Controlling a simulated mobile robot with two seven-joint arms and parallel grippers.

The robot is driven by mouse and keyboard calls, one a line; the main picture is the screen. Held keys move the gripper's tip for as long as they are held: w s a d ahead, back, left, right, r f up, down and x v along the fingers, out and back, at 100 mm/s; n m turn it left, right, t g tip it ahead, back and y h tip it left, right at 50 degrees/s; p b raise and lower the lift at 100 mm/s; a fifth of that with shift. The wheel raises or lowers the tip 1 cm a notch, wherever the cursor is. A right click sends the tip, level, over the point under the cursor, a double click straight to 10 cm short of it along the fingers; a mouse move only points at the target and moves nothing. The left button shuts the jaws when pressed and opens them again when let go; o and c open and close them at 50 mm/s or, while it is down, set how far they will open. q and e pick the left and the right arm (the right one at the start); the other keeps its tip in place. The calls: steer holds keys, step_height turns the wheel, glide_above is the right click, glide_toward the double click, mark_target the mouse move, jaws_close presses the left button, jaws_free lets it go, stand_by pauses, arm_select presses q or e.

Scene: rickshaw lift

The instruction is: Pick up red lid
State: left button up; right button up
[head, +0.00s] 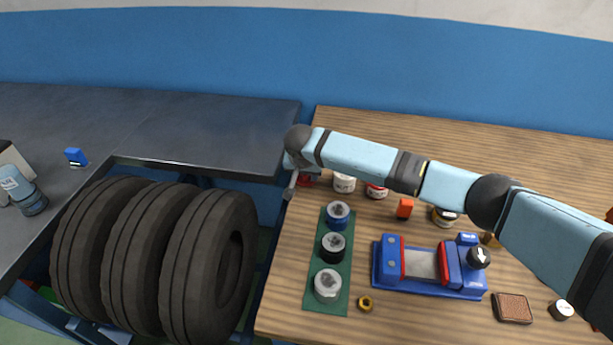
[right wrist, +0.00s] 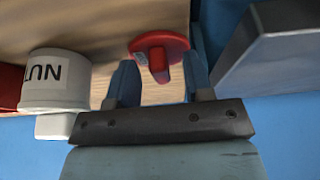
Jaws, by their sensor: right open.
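The red lid (right wrist: 160,45) shows in the right wrist view, with a rounded top and a narrow raised grip facing me. In the head view the red lid (head: 308,180) is at the wooden table's far left corner, partly hidden by my right arm. My right gripper (right wrist: 160,72) is open, with one finger on each side of the lid's grip. I cannot tell whether the fingers touch it. In the head view my right gripper (head: 291,186) hangs over the table's left edge beside the lid. My left gripper is not in view.
A white jar marked NUT (right wrist: 55,80) stands close left of the gripper in the wrist view. A dark metal bench (head: 200,125) adjoins the wooden table (head: 285,300). Several cans stand on a green mat (head: 313,290) near a blue vise (head: 430,280). Tires (head: 205,265) stand left.

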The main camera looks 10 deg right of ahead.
jaws_close()
steer(key=shift+r, duration=0.1)
